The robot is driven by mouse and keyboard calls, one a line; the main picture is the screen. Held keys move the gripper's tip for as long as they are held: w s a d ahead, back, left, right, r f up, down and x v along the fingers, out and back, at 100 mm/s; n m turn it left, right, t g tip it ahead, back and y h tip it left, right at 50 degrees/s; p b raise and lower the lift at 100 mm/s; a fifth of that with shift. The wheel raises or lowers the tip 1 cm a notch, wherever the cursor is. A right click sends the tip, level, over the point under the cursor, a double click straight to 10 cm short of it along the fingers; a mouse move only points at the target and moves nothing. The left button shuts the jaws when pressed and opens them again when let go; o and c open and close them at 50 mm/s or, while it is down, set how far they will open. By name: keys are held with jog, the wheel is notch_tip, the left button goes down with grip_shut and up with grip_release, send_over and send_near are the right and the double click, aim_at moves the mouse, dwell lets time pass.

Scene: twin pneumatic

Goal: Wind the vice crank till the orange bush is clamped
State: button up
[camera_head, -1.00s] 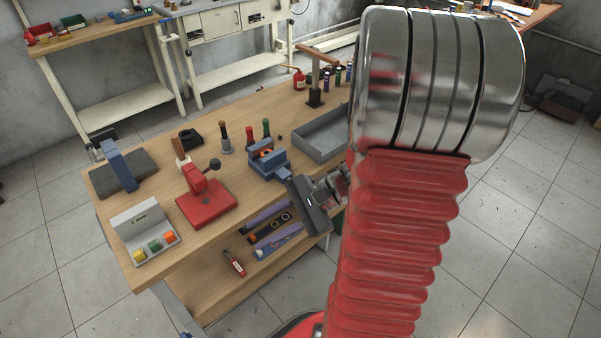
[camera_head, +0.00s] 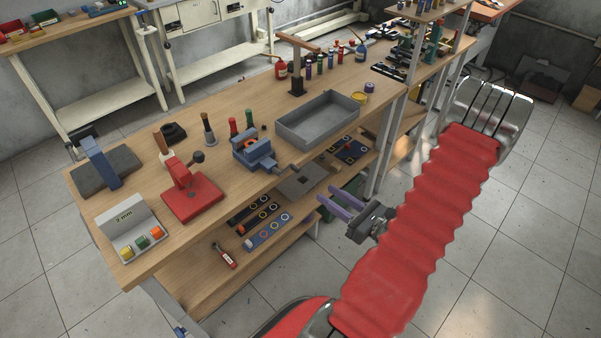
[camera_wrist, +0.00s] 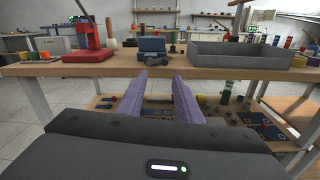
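The blue-grey vice (camera_head: 252,150) stands at the front edge of the wooden bench; it also shows in the wrist view (camera_wrist: 152,46). Its crank (camera_head: 287,169) sticks out over the edge towards my gripper. A small orange spot, which looks like the bush (camera_head: 249,143), shows at the jaws; whether they touch it I cannot tell. My gripper (camera_head: 327,193) is in front of the bench, lower than the vice and apart from the crank. Its two purple fingers are parted and empty. In the wrist view the gripper (camera_wrist: 160,77) points at the bench edge below the vice.
A red press (camera_head: 190,188) stands left of the vice and a grey tray (camera_head: 318,118) right of it. The lower shelf (camera_head: 190,278) holds tools and patterned boards. A bench post (camera_head: 385,145) stands right of my gripper. The floor in front is clear.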

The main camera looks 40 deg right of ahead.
aim_at(299, 172)
jog(key=shift+s+d+f+m+h, duration=0.2)
jog(key=shift+s+d+m+h, duration=0.1)
jog(key=shift+d+h, duration=0.1)
jog(key=shift+w, duration=0.1)
jog(key=shift+w+a, duration=0.15)
jog(key=shift+w, duration=3.3)
jog(key=shift+w+a, duration=0.1)
jog(key=shift+w, duration=3.3)
jog(key=shift+c, duration=0.5)
grip_shut()
